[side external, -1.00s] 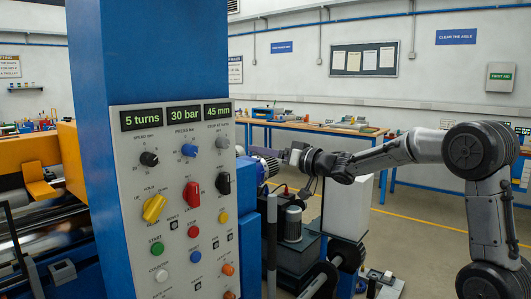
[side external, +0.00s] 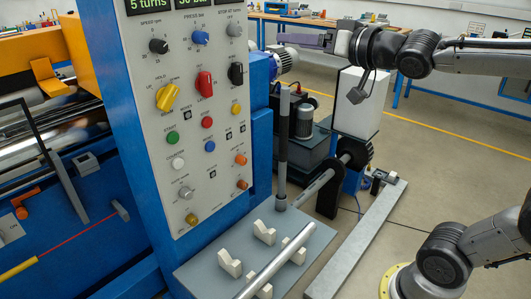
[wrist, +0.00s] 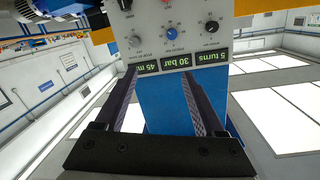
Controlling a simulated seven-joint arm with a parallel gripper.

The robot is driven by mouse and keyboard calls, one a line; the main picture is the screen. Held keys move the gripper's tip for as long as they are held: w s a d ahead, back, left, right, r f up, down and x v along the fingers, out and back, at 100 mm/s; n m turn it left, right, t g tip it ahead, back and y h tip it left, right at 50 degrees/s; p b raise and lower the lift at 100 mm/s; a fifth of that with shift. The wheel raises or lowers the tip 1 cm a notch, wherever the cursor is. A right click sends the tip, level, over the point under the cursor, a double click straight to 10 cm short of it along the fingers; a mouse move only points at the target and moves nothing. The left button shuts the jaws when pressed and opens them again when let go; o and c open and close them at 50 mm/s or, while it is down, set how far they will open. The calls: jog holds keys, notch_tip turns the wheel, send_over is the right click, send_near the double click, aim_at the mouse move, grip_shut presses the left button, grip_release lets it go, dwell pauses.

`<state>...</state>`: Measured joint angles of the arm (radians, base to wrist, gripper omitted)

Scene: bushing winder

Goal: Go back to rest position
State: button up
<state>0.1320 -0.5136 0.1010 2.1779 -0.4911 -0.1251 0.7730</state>
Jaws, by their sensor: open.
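My gripper (side external: 292,41) is at the top of the side view, just right of the control panel (side external: 222,130), its fingers pointing left toward the panel's edge. The wrist view shows both fingers (wrist: 158,80) apart, with nothing between them. The panel appears upside down there, its displays (wrist: 178,62) beyond the fingertips, reading 5 turns, 30 bar and 45 mm. On the panel are a yellow knob (side external: 170,96), a red knob (side external: 204,84) and a black knob (side external: 236,73). I cannot tell the exact gap between the fingertips and the panel.
A blue column (side external: 95,70) carries the panel. A motor (side external: 304,121) and a white cabinet (side external: 357,103) stand below my gripper. White V-shaped rests (side external: 264,232) and a metal bar (side external: 275,265) are at the front. The floor (side external: 450,150) at right is clear.

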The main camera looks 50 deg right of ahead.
jog(key=s+a+f+n+g, duration=0.1)
jog(key=s+f+g, duration=0.4)
jog(key=s+f, duration=0.5)
jog(key=s+a+f+n+g+y, duration=0.1)
jog(key=s+a+f+n+g, duration=0.1)
jog(key=s+f+g, duration=0.4)
jog(key=s+f+n, duration=0.1)
jog(key=s+f, duration=0.3)
jog(key=f, duration=0.2)
jog(key=shift+s+a+f, duration=0.2)
jog(key=shift+s+a, duration=0.1)
jog(key=shift+s, duration=0.05)
jog(key=shift+w+n, duration=0.1)
jog(key=shift+n, duration=0.2)
